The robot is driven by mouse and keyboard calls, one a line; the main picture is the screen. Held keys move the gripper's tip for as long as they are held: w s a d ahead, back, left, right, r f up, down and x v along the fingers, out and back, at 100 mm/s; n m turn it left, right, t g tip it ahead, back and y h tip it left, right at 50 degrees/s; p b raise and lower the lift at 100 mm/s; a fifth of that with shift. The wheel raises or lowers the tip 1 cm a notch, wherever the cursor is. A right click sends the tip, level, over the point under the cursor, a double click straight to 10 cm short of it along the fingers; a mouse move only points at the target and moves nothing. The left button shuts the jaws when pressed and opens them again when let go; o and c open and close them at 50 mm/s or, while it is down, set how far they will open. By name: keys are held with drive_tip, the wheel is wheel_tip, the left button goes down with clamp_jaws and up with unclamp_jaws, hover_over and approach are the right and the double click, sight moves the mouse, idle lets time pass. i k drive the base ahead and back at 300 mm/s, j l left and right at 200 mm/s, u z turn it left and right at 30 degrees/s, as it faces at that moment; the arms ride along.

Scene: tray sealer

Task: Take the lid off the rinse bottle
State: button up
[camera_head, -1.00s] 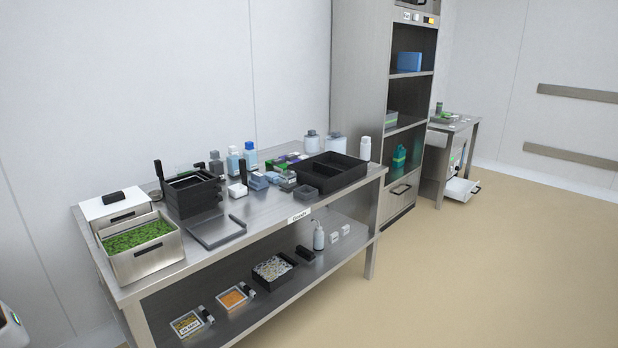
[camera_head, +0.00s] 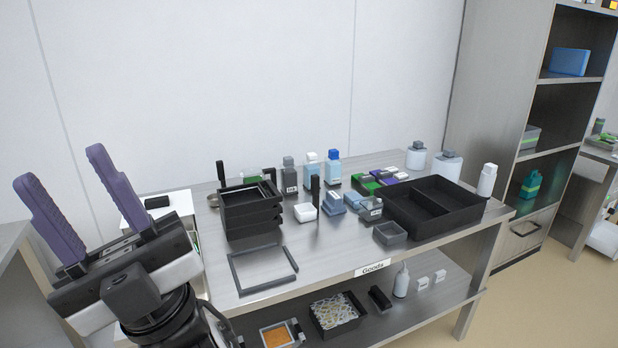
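Several bottles stand on the steel table (camera_head: 345,255): a grey one (camera_head: 289,178), a pale one with a white cap (camera_head: 312,172), a blue-capped one (camera_head: 333,172), two round grey-capped ones (camera_head: 416,158) (camera_head: 446,168) and a white one (camera_head: 487,181). A small nozzle bottle (camera_head: 401,283) stands on the lower shelf. I cannot read which is the rinse bottle. All caps in view appear to be on. My gripper (camera_head: 60,167) is at the left, its two purple fingers wide apart and pointing up, empty and away from the bottles.
Black stacked trays (camera_head: 251,220), a flat frame (camera_head: 262,285) and a black divided tray (camera_head: 437,215) occupy the table. Small boxes crowd around the bottles. A steel cabinet (camera_head: 490,90) stands at the right. Bare tabletop lies at the front middle.

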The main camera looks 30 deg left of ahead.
sight(333, 153)
drive_tip(key=i+l+u, duration=0.2)
drive_tip(key=i+u, duration=0.2)
drive_tip(key=i+l+u, duration=0.8)
